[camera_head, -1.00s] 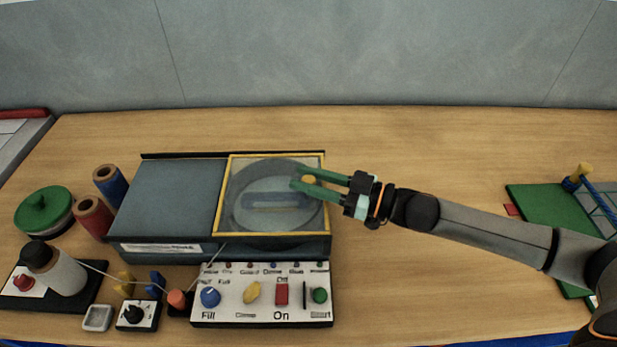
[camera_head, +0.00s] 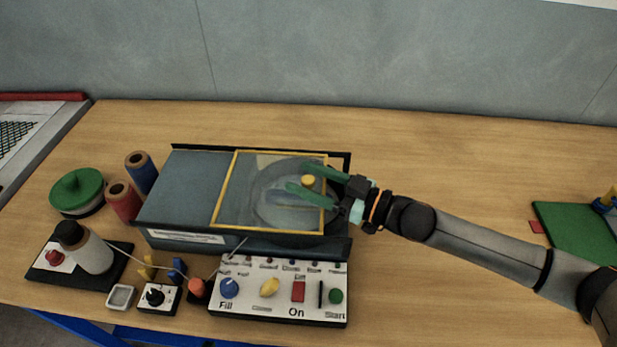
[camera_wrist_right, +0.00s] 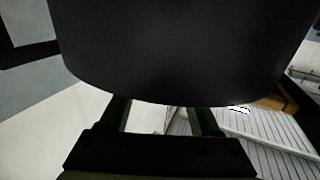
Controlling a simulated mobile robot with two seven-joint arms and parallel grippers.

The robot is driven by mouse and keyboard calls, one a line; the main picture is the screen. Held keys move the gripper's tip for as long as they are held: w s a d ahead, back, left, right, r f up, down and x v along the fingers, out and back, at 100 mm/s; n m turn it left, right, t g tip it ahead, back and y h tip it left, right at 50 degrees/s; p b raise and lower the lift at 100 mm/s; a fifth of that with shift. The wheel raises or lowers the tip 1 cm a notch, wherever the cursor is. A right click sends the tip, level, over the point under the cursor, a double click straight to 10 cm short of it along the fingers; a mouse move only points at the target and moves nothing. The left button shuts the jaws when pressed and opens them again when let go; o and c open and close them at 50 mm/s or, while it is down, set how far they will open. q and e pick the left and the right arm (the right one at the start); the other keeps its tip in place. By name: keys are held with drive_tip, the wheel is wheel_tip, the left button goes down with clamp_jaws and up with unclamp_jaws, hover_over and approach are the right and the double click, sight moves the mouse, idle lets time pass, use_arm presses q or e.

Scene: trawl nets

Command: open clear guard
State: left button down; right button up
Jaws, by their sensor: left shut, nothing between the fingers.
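The clear guard is a see-through pane in a yellow frame (camera_head: 220,205) on top of the blue-grey machine box (camera_head: 185,190). It lies over most of a round well, and a strip at the well's right shows past the frame's right edge. A yellow knob (camera_head: 308,181) stands near that edge. My right gripper (camera_head: 298,176), with green fingers, comes in from the right and is shut on the knob, one finger on each side. The right wrist view is mostly blocked by a dark shape, with the fingers (camera_wrist_right: 160,118) partly hidden below it. My left gripper is not in view.
A control panel (camera_head: 280,314) with knobs and switches stands in front of the box. Spools (camera_head: 122,200), a green-lidded pot (camera_head: 77,190) and a bottle (camera_head: 92,256) are at the left. A green board (camera_head: 575,235) lies far right. The table behind the box is clear.

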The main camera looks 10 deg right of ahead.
drive_tip(key=shift+d, duration=0.1)
drive_tip(key=b+v, duration=0.1)
drive_tip(key=v, duration=1.1)
drive_tip(key=shift+s+d+r, duration=0.1)
drive_tip(key=shift+r, duration=0.05)
